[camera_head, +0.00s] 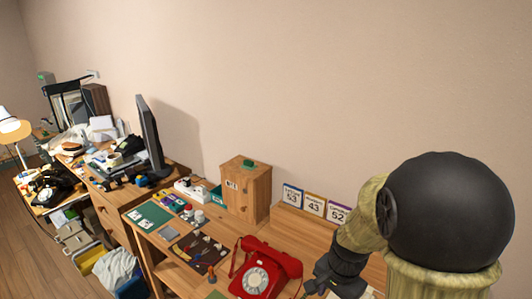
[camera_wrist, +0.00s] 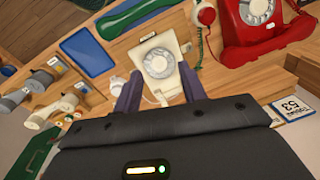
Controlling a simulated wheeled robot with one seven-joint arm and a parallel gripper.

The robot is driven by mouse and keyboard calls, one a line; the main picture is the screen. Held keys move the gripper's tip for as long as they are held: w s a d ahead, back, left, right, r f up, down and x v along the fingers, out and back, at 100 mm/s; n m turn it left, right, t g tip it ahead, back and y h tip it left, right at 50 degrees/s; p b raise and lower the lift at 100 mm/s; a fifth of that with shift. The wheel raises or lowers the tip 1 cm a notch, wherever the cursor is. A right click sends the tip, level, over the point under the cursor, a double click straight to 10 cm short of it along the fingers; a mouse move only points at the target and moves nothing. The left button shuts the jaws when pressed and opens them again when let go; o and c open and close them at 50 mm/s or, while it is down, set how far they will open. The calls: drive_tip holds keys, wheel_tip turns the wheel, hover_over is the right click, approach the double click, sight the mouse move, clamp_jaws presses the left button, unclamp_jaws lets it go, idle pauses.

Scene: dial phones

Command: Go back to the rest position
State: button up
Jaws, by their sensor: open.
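A red dial phone (camera_head: 258,280) stands on the wooden desk (camera_head: 158,240), left of my gripper (camera_head: 335,278) in the head view. In the wrist view the red phone (camera_wrist: 270,30) is at the upper right. My gripper (camera_wrist: 159,70) shows there with two dark fingers spread apart. A white dial phone (camera_wrist: 162,82) shows in the gap between and beyond the fingers, and I see no grip on it. Whether the fingers touch it is hard to tell. A green handset (camera_wrist: 118,18) lies above it. In the head view my arm hides much of the right side.
A wooden box (camera_head: 245,192) and several number cards (camera_head: 292,197) stand at the back of the desk. A monitor (camera_head: 150,133) and clutter fill the desks to the left. A black phone (camera_head: 52,188) sits at the far left. The wall above is bare.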

drive_tip(key=s+r+n+t, duration=0.1)
drive_tip(key=s+r+n, duration=0.1)
drive_tip(key=s+n, duration=0.4)
drive_tip(key=n, duration=0.3)
drive_tip(key=shift+s+a+r+n, duration=0.2)
drive_tip(key=shift+s+a+n, duration=0.1)
drive_tip(key=shift+c, duration=0.5)
drive_tip(key=shift+w, duration=0.1)
